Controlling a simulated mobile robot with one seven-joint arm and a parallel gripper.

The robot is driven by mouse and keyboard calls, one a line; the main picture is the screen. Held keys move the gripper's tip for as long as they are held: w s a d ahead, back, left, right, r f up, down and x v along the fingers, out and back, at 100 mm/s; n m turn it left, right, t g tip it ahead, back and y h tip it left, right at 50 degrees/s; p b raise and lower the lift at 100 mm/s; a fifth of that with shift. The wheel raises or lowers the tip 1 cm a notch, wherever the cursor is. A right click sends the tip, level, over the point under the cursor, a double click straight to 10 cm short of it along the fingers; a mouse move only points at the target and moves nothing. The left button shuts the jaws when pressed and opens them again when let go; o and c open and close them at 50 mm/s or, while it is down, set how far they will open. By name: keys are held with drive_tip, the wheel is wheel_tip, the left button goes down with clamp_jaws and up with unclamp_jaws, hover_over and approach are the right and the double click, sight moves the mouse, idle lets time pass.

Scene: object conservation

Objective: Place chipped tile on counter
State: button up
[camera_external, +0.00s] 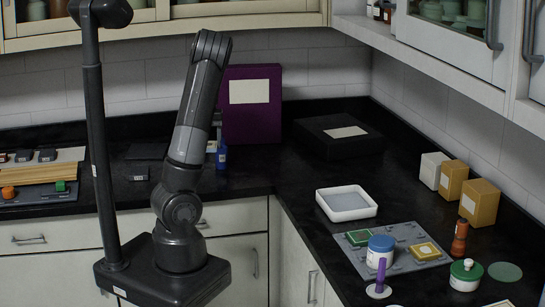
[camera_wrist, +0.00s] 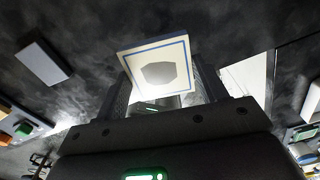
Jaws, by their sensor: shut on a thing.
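In the wrist view, the chipped tile (camera_wrist: 161,72) is a pale square plate with a blue border line and a grey, uneven patch in its middle. My gripper (camera_wrist: 163,88) is shut on it, with one finger at each side of its lower part. Dark counter surface shows behind the tile; I cannot tell whether the tile touches it. In the outside view, the black counter (camera_external: 262,200) runs along the back and down the right. My gripper and the tile are mostly hidden behind my arm there.
A black box (camera_external: 338,135), a white tray (camera_external: 346,203) and a grey mat (camera_external: 390,255) occupy the right side. A grey block (camera_wrist: 42,63) lies left in the wrist view.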

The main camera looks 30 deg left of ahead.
drive_tip(key=shift+d+r, duration=0.3)
drive_tip(key=shift+d, duration=0.2)
